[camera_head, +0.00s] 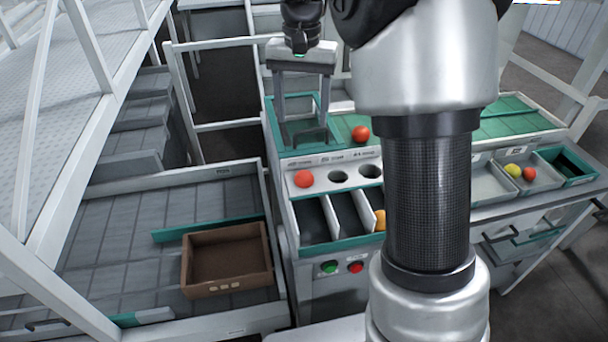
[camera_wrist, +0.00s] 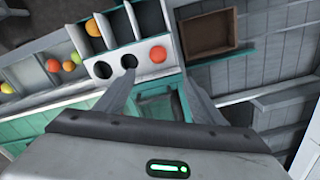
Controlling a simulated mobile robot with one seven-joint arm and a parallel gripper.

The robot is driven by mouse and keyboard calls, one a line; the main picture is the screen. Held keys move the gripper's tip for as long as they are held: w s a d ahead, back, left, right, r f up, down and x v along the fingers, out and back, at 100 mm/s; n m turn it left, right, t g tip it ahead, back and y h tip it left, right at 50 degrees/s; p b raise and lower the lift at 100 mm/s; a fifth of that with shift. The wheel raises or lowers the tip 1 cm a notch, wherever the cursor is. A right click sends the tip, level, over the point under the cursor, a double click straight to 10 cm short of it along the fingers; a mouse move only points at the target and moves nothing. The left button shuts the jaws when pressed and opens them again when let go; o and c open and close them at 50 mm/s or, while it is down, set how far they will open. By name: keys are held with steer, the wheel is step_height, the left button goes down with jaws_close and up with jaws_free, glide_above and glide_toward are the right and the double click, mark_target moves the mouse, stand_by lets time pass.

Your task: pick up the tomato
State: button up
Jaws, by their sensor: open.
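One red tomato (camera_head: 361,133) rests on the green surface at the back of the sorting station. Another red-orange tomato (camera_head: 304,178) sits at the left end of the white panel, in line with two dark round holes; it also shows in the wrist view (camera_wrist: 158,54), just beyond my fingertips. My gripper (camera_head: 303,135) is open and empty, its fingers pointing down over the green-rimmed tray, left of the first tomato and behind the second. In the wrist view my gripper (camera_wrist: 155,76) has nothing between its fingers. I cannot make out the first tomato there.
An empty brown box (camera_head: 226,258) stands on the lower left table. Below the white panel are divided bins, one with an orange fruit (camera_head: 380,220). A grey tray at right holds yellow and red fruit (camera_head: 528,174). Green and red buttons (camera_head: 329,267) are on the front.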

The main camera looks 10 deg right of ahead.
steer(key=b, duration=0.1)
glide_above(304, 173)
steer(key=f, duration=1.1)
steer(key=shift+w+a+f, duration=0.15)
steer(key=shift+w+f, duration=0.05)
steer(key=shift+f, duration=0.1)
steer(key=shift+s+f, duration=0.15)
steer(key=shift+f, duration=1.2)
steer(key=shift+s+f, duration=0.1)
steer(key=shift+f, duration=1.2)
steer(key=c, duration=0.8)
